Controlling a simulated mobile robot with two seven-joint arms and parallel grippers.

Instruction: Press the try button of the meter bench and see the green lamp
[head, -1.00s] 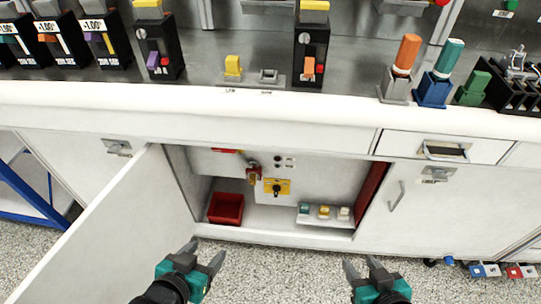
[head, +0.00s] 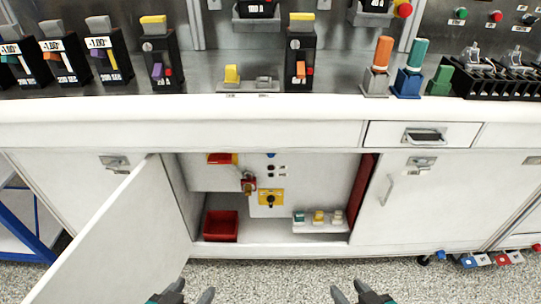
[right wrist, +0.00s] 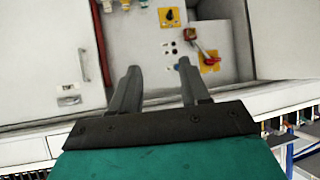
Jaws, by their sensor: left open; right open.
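The bench's back panel at the top right of the head view has a round green piece (head: 461,13), a round red one (head: 496,15) and a black knob (head: 529,19). I cannot tell which is the try button or the green lamp, or whether any is lit. My left gripper (head: 190,297) and right gripper (head: 352,294) are at the bottom edge, low in front of the bench and far from the panel. Both are open and empty. In the right wrist view the right gripper (right wrist: 158,68) points toward the open cabinet, touching nothing.
The white worktop edge (head: 250,128) runs across between grippers and panel. Several breakers, such as one with an orange lever (head: 300,68), stand on it. The cabinet door (head: 125,235) hangs open at left. A red bin (head: 221,226) and yellow rotary switch (head: 270,199) are inside.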

